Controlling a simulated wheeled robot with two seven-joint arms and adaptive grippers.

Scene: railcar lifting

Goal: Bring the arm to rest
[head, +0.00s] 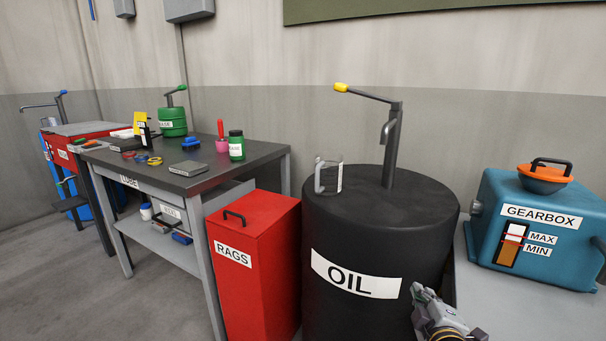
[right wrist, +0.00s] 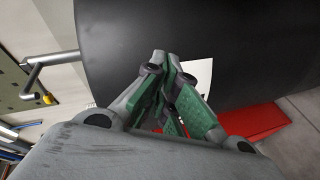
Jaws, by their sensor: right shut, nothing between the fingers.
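My right gripper (head: 424,296) is low at the front of the black oil drum (head: 345,240), in front of its lower right side in the head view. Its fingers are shut with nothing between them. In the right wrist view the closed green-padded fingers (right wrist: 165,85) point toward the dark drum (right wrist: 190,30), with part of its white label (right wrist: 204,72) behind them. I cannot tell whether the fingertips touch the drum. My left gripper is not in view.
A pump with a yellow-tipped handle (head: 341,87) stands on the drum. The red rags bin (head: 262,260) is left of it, beside a workbench (head: 190,180). The blue gearbox (head: 490,225) sits on a grey surface (head: 530,305) at right. Open floor (head: 60,290) lies at left.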

